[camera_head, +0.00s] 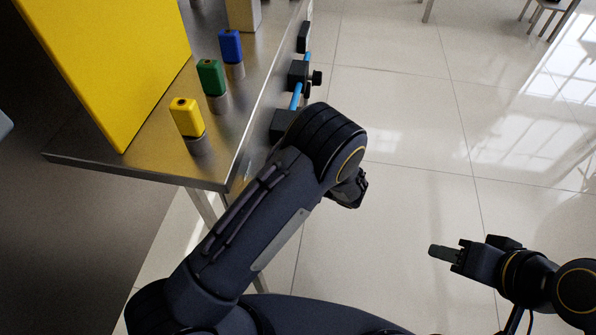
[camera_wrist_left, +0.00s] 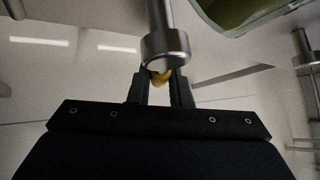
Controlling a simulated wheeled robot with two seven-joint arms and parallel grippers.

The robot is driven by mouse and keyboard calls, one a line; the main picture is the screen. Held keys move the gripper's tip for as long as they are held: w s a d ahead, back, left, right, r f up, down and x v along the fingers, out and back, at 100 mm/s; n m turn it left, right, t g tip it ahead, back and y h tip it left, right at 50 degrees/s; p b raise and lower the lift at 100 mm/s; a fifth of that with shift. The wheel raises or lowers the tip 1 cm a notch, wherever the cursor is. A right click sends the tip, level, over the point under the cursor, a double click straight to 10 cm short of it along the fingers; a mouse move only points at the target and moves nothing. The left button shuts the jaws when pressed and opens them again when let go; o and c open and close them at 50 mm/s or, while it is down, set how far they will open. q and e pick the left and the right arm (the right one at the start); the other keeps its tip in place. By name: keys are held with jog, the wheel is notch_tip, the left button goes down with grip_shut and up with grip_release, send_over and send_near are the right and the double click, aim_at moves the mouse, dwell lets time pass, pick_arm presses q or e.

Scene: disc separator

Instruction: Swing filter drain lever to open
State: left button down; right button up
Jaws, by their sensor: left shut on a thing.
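In the left wrist view, my left gripper (camera_wrist_left: 160,90) has its two dark fingers on either side of a small yellow piece, which looks like the drain lever (camera_wrist_left: 161,77). The fingers are shut on it. It sits just under the round end of a metal pipe (camera_wrist_left: 165,47) that partly covers it. In the head view my left arm reaches to the side of the steel table, and its fingers are hidden. My right gripper (camera_head: 446,253) is at the lower right over open floor, away from the table. It shows from the side, so its finger gap is unclear.
A steel table (camera_head: 110,167) bears a yellow panel (camera_head: 105,55) and yellow (camera_head: 187,117), green (camera_head: 211,77) and blue (camera_head: 231,46) capped pieces. Black fittings with blue tube (camera_head: 298,75) run along its side.

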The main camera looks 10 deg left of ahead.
dwell(0.5)
pick_arm(q)
jog(key=c, duration=1.3)
grip_release()
jog(key=p+v, duration=0.1)
jog(key=v, duration=0.6)
jog(key=shift+s+d+r+p, duration=0.2)
jog(key=shift+d+p, duration=0.15)
jog(key=shift+p, duration=0.05)
